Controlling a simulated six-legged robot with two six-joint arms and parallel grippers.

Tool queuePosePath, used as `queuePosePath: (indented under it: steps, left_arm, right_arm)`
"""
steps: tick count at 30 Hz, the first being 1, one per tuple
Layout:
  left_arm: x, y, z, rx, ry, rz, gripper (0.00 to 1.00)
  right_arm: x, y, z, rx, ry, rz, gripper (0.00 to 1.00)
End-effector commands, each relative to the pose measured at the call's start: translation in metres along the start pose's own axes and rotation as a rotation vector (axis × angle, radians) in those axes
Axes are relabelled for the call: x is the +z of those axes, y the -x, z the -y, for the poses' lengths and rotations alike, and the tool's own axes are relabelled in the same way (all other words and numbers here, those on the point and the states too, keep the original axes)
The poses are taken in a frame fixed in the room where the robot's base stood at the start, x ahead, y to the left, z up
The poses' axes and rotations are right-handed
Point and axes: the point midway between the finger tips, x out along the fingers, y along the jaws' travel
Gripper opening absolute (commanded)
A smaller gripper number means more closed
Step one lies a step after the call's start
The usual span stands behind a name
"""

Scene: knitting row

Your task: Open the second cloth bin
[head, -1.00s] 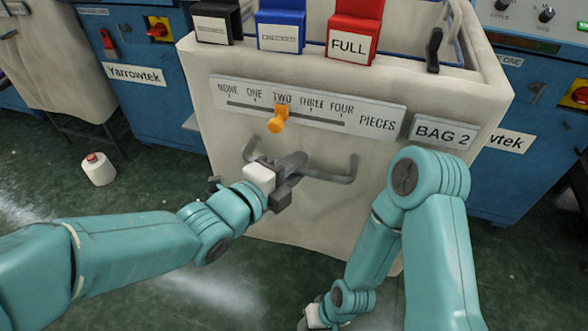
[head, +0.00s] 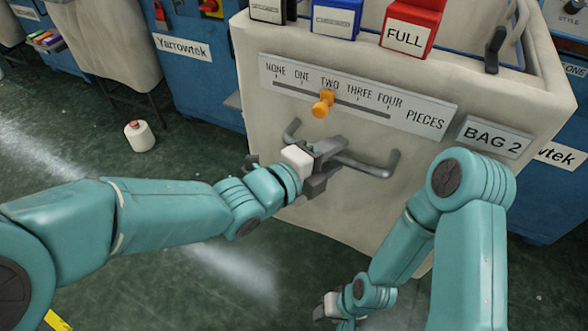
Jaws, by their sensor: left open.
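The second cloth bin is a cream cloth-covered box (head: 265,190) with a "BAG 2" plate (head: 497,137). Its front has a grey bar handle (head: 375,168) with upturned ends. My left gripper (head: 328,150) is at the left-middle part of this handle, jaws open; it hides part of the bar, and I cannot tell whether it touches. The bin front stands flush with no visible gap. My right gripper (head: 328,308) hangs low near the bottom edge, its fingers too hidden to read.
An orange slider knob (head: 322,104) sits near TWO on the scale plate above the handle. Black, blue and red "FULL" blocks (head: 411,28) line the bin top. Blue machines (head: 200,75) stand behind.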

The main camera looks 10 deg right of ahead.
Motion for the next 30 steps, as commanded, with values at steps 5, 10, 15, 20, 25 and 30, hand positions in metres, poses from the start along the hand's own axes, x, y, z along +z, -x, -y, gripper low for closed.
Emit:
queuePosePath:
  steps: [5, 10, 15, 20, 25, 30]
  left_arm:
    - [0.001, 0.026, 0.002, -0.001, 0.0, 0.003, 0.44]
    - [0.002, 0.072, 0.003, -0.002, 0.0, 0.005, 0.44]
    - [0.002, 0.116, 0.003, -0.002, 0.0, 0.006, 0.44]
    - [0.002, 0.145, 0.003, -0.003, 0.001, 0.005, 0.44]
    - [0.001, 0.159, 0.001, -0.001, 0.0, 0.002, 0.44]
    - [0.0, 0.161, 0.0, -0.001, 0.0, 0.001, 0.44]
  right_arm:
    - [0.0, 0.004, 0.001, 0.0, 0.0, 0.0, 0.43]
    - [0.0, 0.01, 0.004, 0.0, 0.0, 0.0, 0.43]
    - [0.0, 0.017, 0.006, 0.0, 0.0, 0.0, 0.43]
    - [0.0, 0.022, 0.008, 0.0, 0.0, 0.0, 0.43]
    - [0.0, 0.023, 0.008, 0.0, 0.0, 0.0, 0.43]
    - [0.0, 0.023, 0.008, 0.0, 0.0, 0.0, 0.43]
